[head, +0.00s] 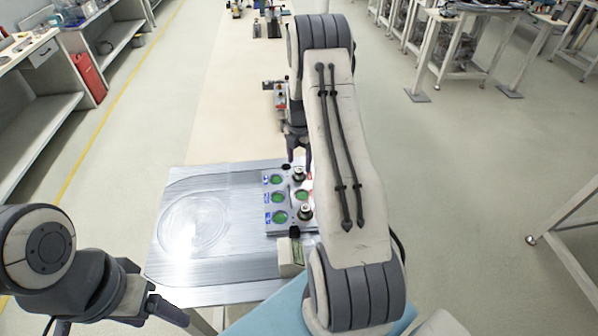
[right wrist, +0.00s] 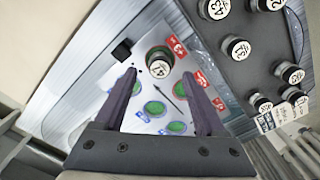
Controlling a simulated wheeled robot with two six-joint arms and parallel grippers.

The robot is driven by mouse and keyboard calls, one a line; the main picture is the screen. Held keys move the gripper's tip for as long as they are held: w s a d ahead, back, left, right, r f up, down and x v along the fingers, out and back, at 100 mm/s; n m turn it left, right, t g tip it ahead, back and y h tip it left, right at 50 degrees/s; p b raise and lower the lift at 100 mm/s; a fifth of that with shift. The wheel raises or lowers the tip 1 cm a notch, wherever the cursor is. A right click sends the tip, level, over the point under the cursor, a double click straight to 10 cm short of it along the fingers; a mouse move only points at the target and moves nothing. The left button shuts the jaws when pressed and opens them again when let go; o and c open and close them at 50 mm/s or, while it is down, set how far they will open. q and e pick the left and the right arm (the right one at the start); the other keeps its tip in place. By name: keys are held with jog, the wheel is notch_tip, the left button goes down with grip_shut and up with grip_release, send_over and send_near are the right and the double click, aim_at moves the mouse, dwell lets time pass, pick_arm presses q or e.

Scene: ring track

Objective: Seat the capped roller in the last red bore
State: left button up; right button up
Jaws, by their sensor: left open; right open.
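A light plate (head: 270,227) with green-bottomed bores lies on the metal table; it also shows in the right wrist view (right wrist: 130,118). In the red-labelled column, one capped roller (right wrist: 158,62) stands upright in the end bore. The middle red bore (right wrist: 181,90) is empty and green. A roller (head: 305,212) stands at the other end, hidden by a finger in the wrist view. The blue-labelled bores (right wrist: 155,108) are empty. My right gripper (right wrist: 163,82) is open and empty above the plate, its fingers spread across the bores. My left gripper (head: 170,311) is open at the lower left.
A dark rack (right wrist: 238,75) with several numbered capped rollers (right wrist: 237,47) lies right of the plate in the wrist view; my right arm hides it in the head view. A small black block (right wrist: 122,50) and a pale block (head: 291,256) flank the plate. The metal table (head: 190,265) is clear at left.

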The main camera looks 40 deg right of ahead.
aim_at(299, 170)
notch_tip(299, 170, up, 7)
jog(key=b, duration=0.2)
jog(key=s+a+r+m, duration=0.2)
jog(key=a+r, duration=0.1)
jog(key=a, duration=0.6)
jog(key=s+a+r+m, duration=0.1)
jog(key=a+r+m, duration=0.15)
jog(key=a, duration=0.55)
jog(key=s+a+r+m, duration=0.15)
jog(key=a+r, duration=0.25)
jog(key=a, duration=0.5)
jog(key=s+a+r+m, duration=0.1)
jog(key=s+a+m, duration=0.2)
jog(key=s+a, duration=0.3)
jog(key=s+a+r+m+y, duration=0.1)
jog(key=s+a+m, duration=0.3)
jog(key=s, duration=1.3)
jog(key=shift+s+a, duration=0.2)
jog(key=shift+a, duration=0.8)
